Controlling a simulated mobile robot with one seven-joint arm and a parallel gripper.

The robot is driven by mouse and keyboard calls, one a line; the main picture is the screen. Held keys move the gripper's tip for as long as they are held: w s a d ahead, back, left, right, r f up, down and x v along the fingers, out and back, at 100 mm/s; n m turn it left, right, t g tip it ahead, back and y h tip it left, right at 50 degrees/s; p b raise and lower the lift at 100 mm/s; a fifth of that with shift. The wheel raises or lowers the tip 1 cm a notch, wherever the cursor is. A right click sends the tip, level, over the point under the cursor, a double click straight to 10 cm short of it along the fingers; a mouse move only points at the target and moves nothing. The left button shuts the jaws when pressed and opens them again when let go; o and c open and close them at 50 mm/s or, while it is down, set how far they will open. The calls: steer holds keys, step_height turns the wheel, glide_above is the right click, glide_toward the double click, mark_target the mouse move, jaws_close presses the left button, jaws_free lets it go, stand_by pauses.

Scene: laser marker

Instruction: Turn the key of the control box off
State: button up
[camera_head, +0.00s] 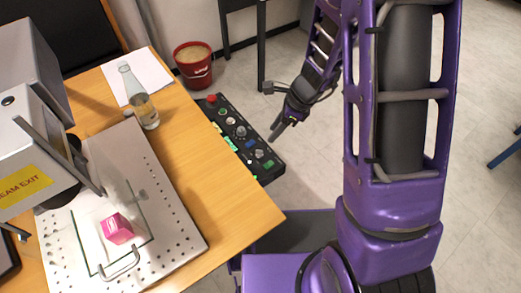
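The control box (275,170) is a long black panel at the right edge of the wooden table, with a red button, coloured buttons and several round silver-and-black controls along its top. I cannot tell for sure which of these is the key or how it is turned. My gripper (275,132) points down and left at the right edge of the box, close to the round controls. It looks slightly above or beside the box; contact is not clear. Its fingers are dark and small, and no gap between them can be made out. Nothing is seen held.
A red bucket (193,65) stands behind the box. Open floor lies to the right.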

mark_target(259, 153)
steer(key=b+x, duration=0.3)
steer(key=x, duration=0.7)
steer(key=shift+f, duration=0.3)
jaws_close()
